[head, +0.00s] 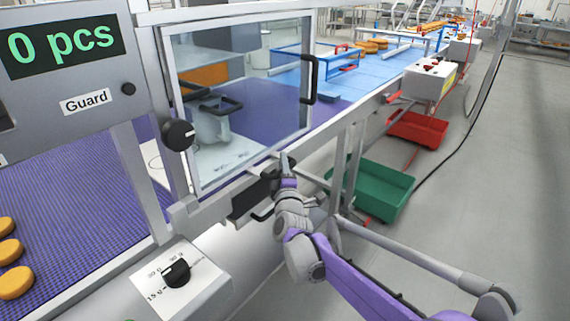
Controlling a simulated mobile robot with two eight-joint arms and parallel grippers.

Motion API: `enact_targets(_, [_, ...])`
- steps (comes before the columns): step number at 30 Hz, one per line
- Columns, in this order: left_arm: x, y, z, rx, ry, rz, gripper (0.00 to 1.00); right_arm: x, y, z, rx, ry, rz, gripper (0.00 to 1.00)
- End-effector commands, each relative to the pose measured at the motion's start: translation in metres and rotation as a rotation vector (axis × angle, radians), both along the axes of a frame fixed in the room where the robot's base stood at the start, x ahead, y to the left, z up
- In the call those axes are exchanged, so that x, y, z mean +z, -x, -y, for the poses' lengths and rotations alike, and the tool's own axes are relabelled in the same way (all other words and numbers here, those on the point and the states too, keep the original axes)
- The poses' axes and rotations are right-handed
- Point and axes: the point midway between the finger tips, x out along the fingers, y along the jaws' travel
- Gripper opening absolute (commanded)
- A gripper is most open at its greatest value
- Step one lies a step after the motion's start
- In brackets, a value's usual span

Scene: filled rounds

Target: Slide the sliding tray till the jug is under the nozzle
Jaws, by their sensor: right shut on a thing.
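The jug (209,126) is grey with a dark handle and stands behind the clear guard door. It is on a pale plate, which looks like the sliding tray (235,158). A grey machine part (208,52) is above and behind the jug; I cannot make out the nozzle's tip or whether the jug is under it. My right gripper (279,170) is at the front rail below the door's lower right corner. It is shut on a dark part there, seemingly the tray's handle, mostly hidden by the gripper. My left gripper is not in view.
The guard door (245,95) has a black handle (309,80). Round orange-yellow pieces (14,283) lie on the purple belt (75,215) at left. A knob box (178,275) stands in front. Green (373,190) and red (418,131) crates are at right, with free floor beyond.

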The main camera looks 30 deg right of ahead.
Motion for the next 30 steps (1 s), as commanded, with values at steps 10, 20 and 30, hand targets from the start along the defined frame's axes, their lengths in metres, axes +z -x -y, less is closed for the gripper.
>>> enact_targets(10, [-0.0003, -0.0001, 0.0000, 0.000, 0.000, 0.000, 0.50, 0.0048, 0.0009, -0.0024, -0.004, 0.006, 0.009, 0.00])
enact_targets(20, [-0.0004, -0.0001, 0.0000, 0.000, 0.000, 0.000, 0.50, 0.0040, 0.0010, -0.0027, -0.003, 0.006, 0.007, 0.52])
enact_targets(30, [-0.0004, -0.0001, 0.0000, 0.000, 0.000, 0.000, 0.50, 0.0020, 0.0039, -0.0033, -0.003, 0.003, 0.006, 0.52])
